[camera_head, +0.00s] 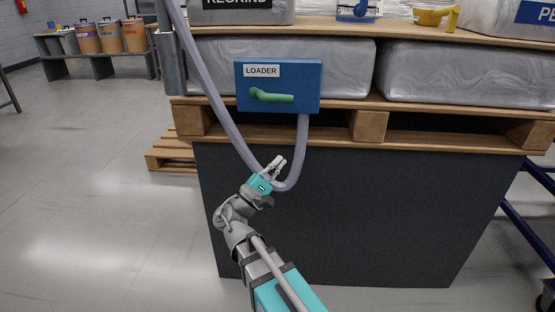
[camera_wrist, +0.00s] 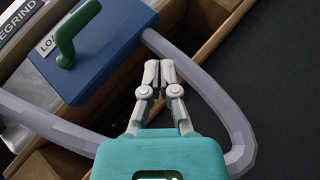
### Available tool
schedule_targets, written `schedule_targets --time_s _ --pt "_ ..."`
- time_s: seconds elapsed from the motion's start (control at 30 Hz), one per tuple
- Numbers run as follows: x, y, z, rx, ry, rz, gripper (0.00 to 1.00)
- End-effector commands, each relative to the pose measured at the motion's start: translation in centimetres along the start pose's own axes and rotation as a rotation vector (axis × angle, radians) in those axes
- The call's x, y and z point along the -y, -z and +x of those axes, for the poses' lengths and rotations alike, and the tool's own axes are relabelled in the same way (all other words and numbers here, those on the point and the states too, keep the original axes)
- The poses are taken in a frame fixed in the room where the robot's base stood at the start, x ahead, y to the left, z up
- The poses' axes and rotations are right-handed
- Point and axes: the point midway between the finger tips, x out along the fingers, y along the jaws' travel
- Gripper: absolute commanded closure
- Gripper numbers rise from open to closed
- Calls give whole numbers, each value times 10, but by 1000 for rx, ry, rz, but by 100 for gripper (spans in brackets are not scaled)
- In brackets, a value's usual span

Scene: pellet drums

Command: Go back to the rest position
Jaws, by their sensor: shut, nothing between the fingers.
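My gripper (camera_head: 278,163) is in front of the dark panel under the pallet, below the blue loader box (camera_head: 308,82). In the wrist view my gripper (camera_wrist: 159,70) has its two fingertips together with nothing between them. The loader box also shows in the wrist view (camera_wrist: 100,40), up and left of the fingers. Its green handle (camera_head: 271,96) lies nearly level in the head view. A grey hose (camera_head: 300,140) hangs from the box and loops down behind my gripper. Whether the gripper touches the hose, I cannot tell.
Wrapped bales (camera_head: 460,75) sit on a wooden pallet (camera_head: 368,126) above the dark panel (camera_head: 370,210). A yellow scoop (camera_head: 432,16) and a blue item (camera_head: 352,9) lie on top. Drums (camera_head: 110,37) stand on a bench at the back left.

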Motion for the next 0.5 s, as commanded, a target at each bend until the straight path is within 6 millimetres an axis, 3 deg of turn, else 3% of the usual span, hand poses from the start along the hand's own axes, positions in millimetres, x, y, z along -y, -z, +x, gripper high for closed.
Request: schedule_targets --time_s 0.27,0.5 --pt "21 0 10 -15 88 15 100" --pt "78 2 26 -47 332 62 100"
